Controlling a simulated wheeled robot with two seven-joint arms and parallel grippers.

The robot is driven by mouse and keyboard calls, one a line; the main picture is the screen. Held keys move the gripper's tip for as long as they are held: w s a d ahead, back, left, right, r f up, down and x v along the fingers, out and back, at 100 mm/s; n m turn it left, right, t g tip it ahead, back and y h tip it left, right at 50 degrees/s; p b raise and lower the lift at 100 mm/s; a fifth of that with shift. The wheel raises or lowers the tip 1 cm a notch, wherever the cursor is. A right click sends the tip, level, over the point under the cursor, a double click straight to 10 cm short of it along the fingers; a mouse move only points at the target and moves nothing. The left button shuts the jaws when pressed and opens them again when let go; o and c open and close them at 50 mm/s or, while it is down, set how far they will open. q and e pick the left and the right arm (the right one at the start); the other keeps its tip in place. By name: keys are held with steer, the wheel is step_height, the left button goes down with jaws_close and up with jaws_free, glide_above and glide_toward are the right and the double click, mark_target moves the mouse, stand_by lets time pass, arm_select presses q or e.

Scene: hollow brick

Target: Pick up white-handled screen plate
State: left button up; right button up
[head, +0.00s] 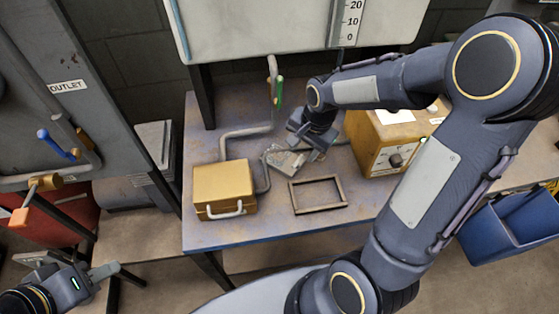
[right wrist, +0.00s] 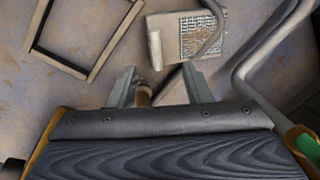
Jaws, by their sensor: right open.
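The screen plate (head: 284,161) lies flat on the workbench, a grey plate with a mesh area. In the right wrist view the screen plate (right wrist: 197,35) shows its short white handle (right wrist: 155,50) along one edge. A grey bent pipe (right wrist: 212,45) passes over part of the mesh. My right gripper (right wrist: 160,82) is open, its two fingers apart and pointing towards the plate. The handle is beyond the fingertips, not between them. In the head view my right gripper (head: 308,146) is beside the plate, partly covering it. My left gripper (head: 72,272) is open and empty, away from the bench.
An empty rectangular frame (head: 319,210) lies at the bench's front. A gold box (head: 224,184) with a white handle stands left of the plate. A tan instrument box (head: 385,148) stands to the right. A green-handled pipe (head: 279,91) rises behind. A blue bin (head: 510,228) is at right.

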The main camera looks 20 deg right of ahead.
mark_target(301, 158)
steer(key=f, duration=0.5)
steer(key=shift+w+a, duration=0.2)
steer(key=shift+a, duration=0.15)
jaws_close()
